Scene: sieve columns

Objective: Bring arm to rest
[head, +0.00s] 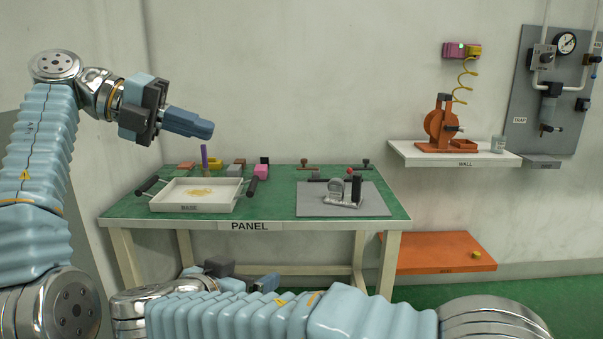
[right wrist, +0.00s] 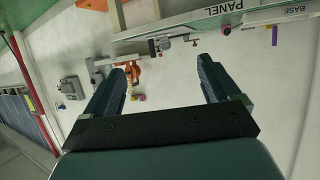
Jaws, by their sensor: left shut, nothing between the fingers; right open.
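My left gripper (head: 208,129) is raised at the left in the head view, in front of the wall and above the left end of the green panel table (head: 270,207). It is shut and empty. My right arm lies across the bottom of the head view, and its gripper (head: 268,282) is low in front of the table, partly hidden by the arm. In the right wrist view the right gripper (right wrist: 163,68) is open, its two fingers wide apart with nothing held between them.
A white tray (head: 210,207) with yellowish grains and a grey plate (head: 310,206) with a metal fixture are on the table. An orange wheel device (head: 440,125) stands on the wall shelf (head: 400,153). A low orange shelf (head: 425,262) is at right. The wall above the table is clear.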

